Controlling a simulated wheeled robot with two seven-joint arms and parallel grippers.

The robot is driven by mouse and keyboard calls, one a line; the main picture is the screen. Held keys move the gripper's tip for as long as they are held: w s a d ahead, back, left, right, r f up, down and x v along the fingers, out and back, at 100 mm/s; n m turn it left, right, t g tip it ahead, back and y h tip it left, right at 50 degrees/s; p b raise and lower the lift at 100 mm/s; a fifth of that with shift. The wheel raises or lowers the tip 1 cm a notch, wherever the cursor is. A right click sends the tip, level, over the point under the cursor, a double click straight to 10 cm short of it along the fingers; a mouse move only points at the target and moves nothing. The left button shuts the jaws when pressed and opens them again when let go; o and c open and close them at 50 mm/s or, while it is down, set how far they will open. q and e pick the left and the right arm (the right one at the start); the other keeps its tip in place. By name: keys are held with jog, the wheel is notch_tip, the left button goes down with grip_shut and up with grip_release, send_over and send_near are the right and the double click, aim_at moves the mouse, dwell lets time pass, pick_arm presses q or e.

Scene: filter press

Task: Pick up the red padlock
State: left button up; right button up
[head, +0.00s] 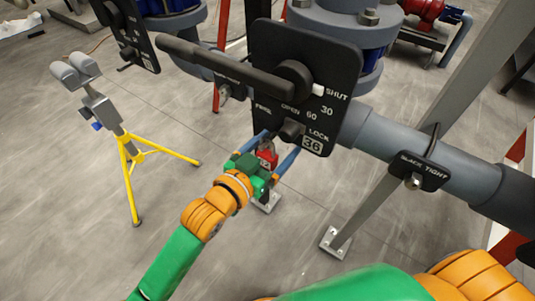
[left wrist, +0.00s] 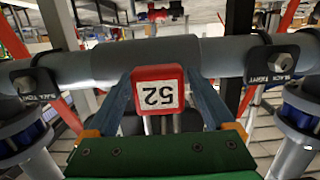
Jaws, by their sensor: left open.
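The red padlock (head: 266,155) hangs below the lower edge of the black valve plate (head: 318,88) marked SHUT, OPEN and LOCK. In the left wrist view the padlock (left wrist: 159,90) shows a white label reading 52, upside down. My left gripper (head: 272,148) is open, with its blue fingers on either side of the padlock; the wrist view shows the gripper (left wrist: 165,92) with gaps beside the padlock. The padlock's shackle is mostly hidden. My right gripper is not in view.
A long black valve handle (head: 225,68) reaches left above the padlock. A yellow-legged stand (head: 128,148) is at left. Floor between stand and valve is clear.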

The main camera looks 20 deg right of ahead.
pick_arm(q)
jog(key=c, duration=0.4)
grip_shut()
jog(key=shift+r, duration=0.1)
jog(key=p+v, duration=0.4)
jog(key=v, duration=1.4)
